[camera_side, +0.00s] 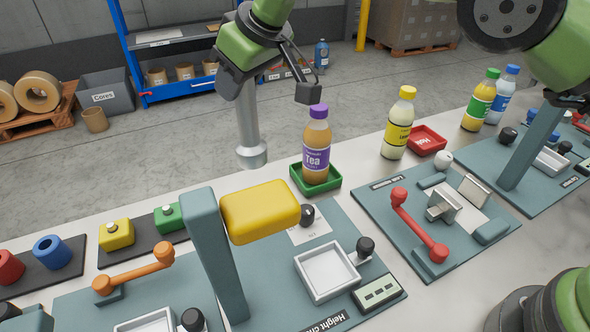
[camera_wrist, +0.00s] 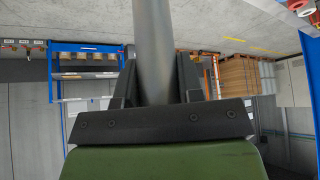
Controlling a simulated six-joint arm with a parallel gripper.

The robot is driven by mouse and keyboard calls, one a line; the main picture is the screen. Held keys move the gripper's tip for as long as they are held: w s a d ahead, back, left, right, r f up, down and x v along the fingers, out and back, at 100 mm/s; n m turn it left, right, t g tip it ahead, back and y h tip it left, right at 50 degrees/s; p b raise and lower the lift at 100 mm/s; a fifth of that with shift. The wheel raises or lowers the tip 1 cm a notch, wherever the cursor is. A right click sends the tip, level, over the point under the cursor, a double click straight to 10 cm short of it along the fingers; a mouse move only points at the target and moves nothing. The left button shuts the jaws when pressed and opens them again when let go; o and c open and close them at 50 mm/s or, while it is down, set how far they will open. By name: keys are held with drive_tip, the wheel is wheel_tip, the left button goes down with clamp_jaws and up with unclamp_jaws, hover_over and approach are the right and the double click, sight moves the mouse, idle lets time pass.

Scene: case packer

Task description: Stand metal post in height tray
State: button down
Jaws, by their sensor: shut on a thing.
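The metal post (camera_side: 247,125) is a grey cylinder with a wider round foot. It hangs nearly upright, foot down, from my gripper (camera_side: 238,78), on the far side of the bench in the side view. My gripper is shut on its upper part. In the wrist view the post (camera_wrist: 155,45) runs up between the two dark fingers (camera_wrist: 157,82). The height tray (camera_side: 328,273) is a shallow white square tray on the teal Height Check plate, lower and to the right of the post. It looks empty. My gripper is well apart from it.
A yellow block on a teal column (camera_side: 216,255) stands left of the tray. Black knobs (camera_side: 365,247) are beside the tray. A tea bottle (camera_side: 317,147) stands in a green tray (camera_side: 334,183) behind it. A red-handled fixture (camera_side: 420,225) is to the right.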

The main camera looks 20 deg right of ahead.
drive_tip(key=s+d+r+n+g+y, duration=0.15)
drive_tip(key=s+n+g, duration=0.25)
drive_tip(key=s+n, duration=0.55)
drive_tip(key=s+d+n+g+y, duration=0.1)
drive_tip(key=s+d+n+g, duration=0.1)
drive_tip(key=s+n+g, duration=0.55)
drive_tip(key=s+f+n+t, duration=0.1)
drive_tip(key=s+f, duration=0.3)
drive_tip(key=f, duration=0.5)
drive_tip(key=shift+s+d+f+t+h, duration=0.15)
drive_tip(key=shift+s+f+t+h, duration=0.2)
drive_tip(key=shift+t, duration=0.4)
drive_tip(key=c, duration=0.8)
unclamp_jaws()
drive_tip(key=shift+f, duration=0.1)
drive_tip(key=shift+o, duration=0.2)
